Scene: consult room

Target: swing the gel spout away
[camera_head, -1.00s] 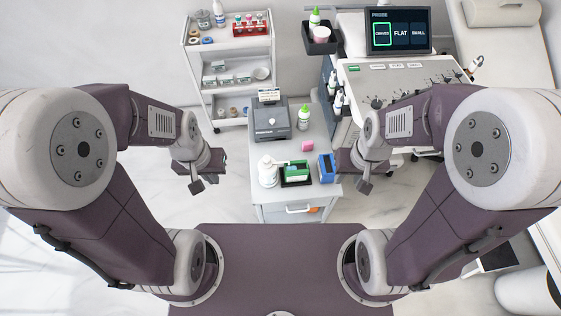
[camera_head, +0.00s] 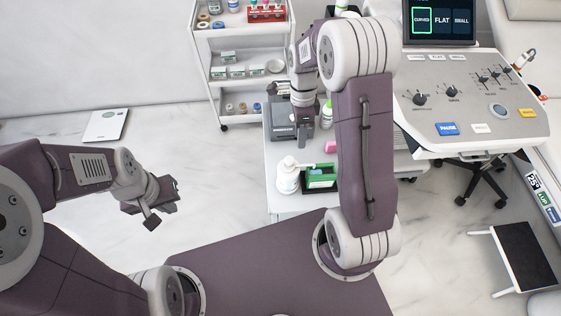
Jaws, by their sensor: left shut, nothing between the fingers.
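The white gel pump bottle (camera_head: 287,181) stands upright on the small light-grey cart (camera_head: 272,156). Its spout (camera_head: 302,166) points right, toward the green-and-black tray (camera_head: 320,178) beside it. My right gripper (camera_head: 302,138) is over the cart, behind the bottle and in front of the grey box device (camera_head: 281,118). It points down and is apart from the spout; its fingers are too small to tell open from shut. My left gripper (camera_head: 150,214) is shut and empty, left of the cart above the floor.
A green-capped bottle (camera_head: 326,115) and a pink block (camera_head: 330,147) are close to my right arm. My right forearm hides the cart's right side. The ultrasound console (camera_head: 470,110) stands to the right, a white trolley (camera_head: 236,72) behind.

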